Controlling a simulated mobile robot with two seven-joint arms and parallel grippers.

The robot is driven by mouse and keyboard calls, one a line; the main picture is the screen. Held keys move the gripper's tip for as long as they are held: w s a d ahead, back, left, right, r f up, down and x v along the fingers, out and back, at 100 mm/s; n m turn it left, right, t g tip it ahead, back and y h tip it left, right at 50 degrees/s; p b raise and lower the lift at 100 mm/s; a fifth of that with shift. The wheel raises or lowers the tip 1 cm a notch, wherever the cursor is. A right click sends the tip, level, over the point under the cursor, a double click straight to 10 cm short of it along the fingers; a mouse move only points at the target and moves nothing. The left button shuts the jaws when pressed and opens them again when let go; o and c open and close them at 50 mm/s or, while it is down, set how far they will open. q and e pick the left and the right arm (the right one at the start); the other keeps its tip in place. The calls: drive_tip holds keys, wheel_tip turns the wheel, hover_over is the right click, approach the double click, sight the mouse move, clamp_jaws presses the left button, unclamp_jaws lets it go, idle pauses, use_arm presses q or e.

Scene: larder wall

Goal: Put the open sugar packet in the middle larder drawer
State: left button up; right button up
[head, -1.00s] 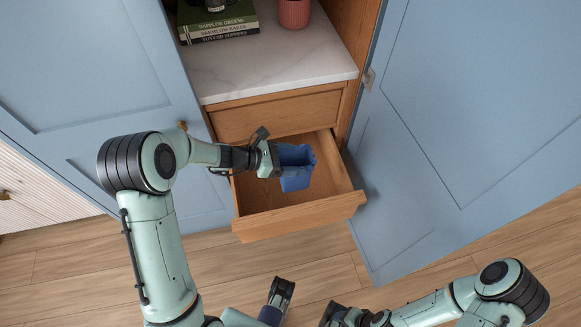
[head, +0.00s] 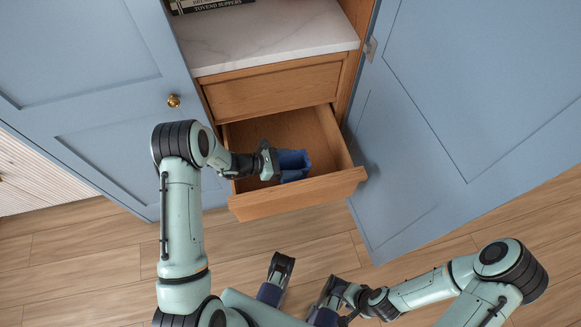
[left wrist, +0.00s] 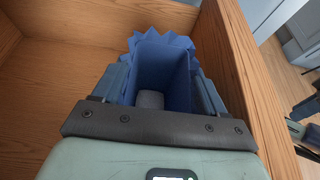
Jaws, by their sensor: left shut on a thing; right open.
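The open sugar packet (head: 294,165) is blue, with a jagged open top. In the left wrist view the packet (left wrist: 172,48) is open toward the camera, with a greyish patch deep inside. My left gripper (head: 275,164) is shut on it, with a finger on either side, inside the pulled-out wooden drawer (head: 300,194). I cannot tell whether the packet's base touches the drawer floor. The drawer is below a closed one (head: 275,91). My right gripper (head: 322,303) is open, low in the head view, apart from the drawer.
Blue larder doors stand open at left (head: 85,70) and right (head: 480,110). The right door is close beside the drawer. A marble shelf (head: 275,40) lies above the closed drawer, with books (head: 210,6) at its back. The drawer floor around the packet looks clear.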

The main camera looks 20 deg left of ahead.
sight(290, 168)
use_arm(q)
wheel_tip(290, 168, down, 3)
drive_tip(key=shift+f, duration=0.1)
drive_tip(key=shift+f+b, duration=0.1)
drive_tip(key=shift+b, duration=0.25)
drive_tip(key=o, duration=1.8)
